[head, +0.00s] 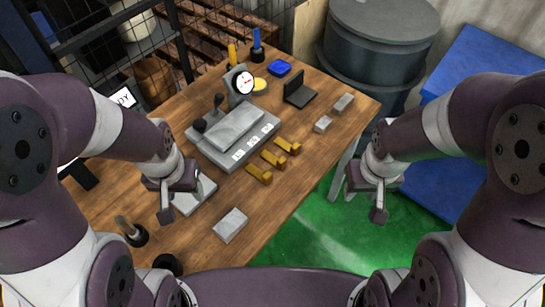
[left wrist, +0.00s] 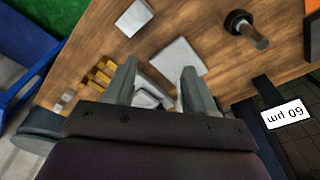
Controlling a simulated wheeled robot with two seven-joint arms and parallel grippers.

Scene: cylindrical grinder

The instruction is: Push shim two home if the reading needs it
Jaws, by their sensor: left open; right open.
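Three brass-coloured shims stand in a row before the grey grinder fixture (head: 238,133): near (head: 259,173), middle (head: 273,159) and far (head: 287,146). White numbered labels on the fixture face them, too small to read surely. The shims also show in the left wrist view (left wrist: 100,76). A dial gauge (head: 244,83) with a red needle stands behind; its value is unreadable. A white sign (left wrist: 288,115), upside down, appears to read 60 µm. My left gripper (head: 177,203) is open and empty, left of the shims. My right gripper (head: 364,203) is open and empty beyond the table's right edge.
A grey block (head: 231,225) and a pale plate (head: 194,194) lie on the wooden table (head: 300,190). Small grey blocks (head: 343,103), a black stand (head: 299,91) and a blue dish (head: 279,67) are further back. A dark knob-topped post (head: 131,232) stands at left.

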